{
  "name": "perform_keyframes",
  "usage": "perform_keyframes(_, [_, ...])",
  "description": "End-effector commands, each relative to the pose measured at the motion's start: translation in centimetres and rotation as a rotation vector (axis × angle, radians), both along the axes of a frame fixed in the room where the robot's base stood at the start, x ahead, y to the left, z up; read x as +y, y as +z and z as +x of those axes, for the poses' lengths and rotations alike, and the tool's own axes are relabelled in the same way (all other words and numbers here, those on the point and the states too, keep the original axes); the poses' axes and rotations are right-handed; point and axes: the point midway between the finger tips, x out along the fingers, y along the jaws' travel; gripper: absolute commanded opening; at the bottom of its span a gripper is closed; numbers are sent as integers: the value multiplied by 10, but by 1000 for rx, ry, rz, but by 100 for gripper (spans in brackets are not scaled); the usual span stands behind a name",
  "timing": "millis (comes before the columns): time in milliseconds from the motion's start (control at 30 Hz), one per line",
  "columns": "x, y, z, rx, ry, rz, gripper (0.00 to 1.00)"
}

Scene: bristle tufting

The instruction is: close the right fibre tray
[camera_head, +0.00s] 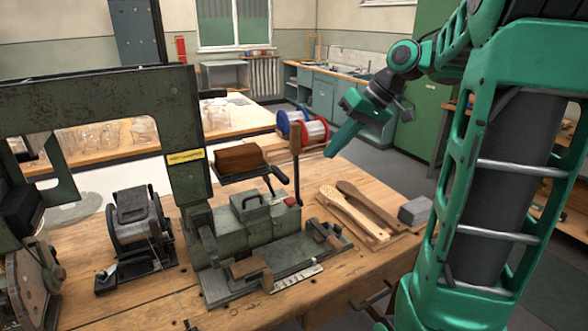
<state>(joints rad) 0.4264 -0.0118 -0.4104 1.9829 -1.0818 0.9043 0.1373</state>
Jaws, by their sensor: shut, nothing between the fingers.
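The tufting machine (190,120) stands on the wooden bench, a worn dark green frame with a yellow label. On its right side a dark tray (250,172) carries a brown block of what looks like fibre (240,157). A lever with a brown wooden handle (296,138) stands upright just right of this tray. I cannot tell for sure from this view how far the tray is out. My green gripper (332,150) is shut and empty. It hangs in the air, right of the tray and lever and apart from them, pointing down and left.
Below the tray is a grey-green metal fixture (250,215) with a handle and clamps. Wooden brush backs (355,212) and a grey block (415,210) lie to its right. Red and blue spools (302,128) stand behind. A black motor unit (135,220) is at left.

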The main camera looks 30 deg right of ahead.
Motion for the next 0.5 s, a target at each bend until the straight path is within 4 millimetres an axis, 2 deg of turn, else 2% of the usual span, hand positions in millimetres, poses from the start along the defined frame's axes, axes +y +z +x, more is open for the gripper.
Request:
perform_keyframes(100, [-7,10,11,-39,64,19,0])
perform_keyframes(267, [-8,17,15,-65,111,33,0])
perform_keyframes(367, [-6,15,17,-69,119,37,0])
perform_keyframes(500, [3,2,22,-68,122,38,0])
